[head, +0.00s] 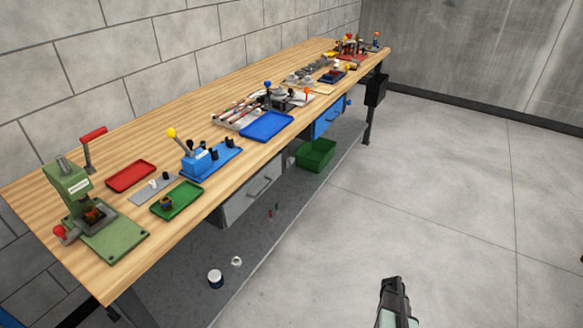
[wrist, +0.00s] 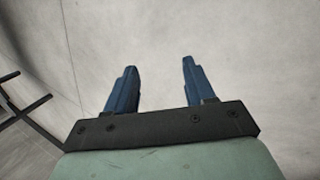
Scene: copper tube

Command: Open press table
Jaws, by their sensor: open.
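A green bench press (head: 68,184) stands at the near left end of the wooden workbench. It has a red-handled lever (head: 93,135) raised at its top and a red knob (head: 59,232) low on its left. Its flat green base plate (head: 118,243) reaches toward the bench's front edge. A small copper-brown part (head: 93,214) sits below the press head; its details are too small to tell. My gripper (head: 394,282) is over the open floor, well right of the bench and far from the press. In the wrist view its two blue fingers (wrist: 159,68) are apart with nothing between them.
On the workbench (head: 40,205), a red tray (head: 131,176), a green tray (head: 177,199), a blue lever fixture (head: 205,160) and a blue tray (head: 267,126) lie right of the press. A grey drawer (head: 250,198) hangs below. The floor (head: 440,210) around my gripper is clear.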

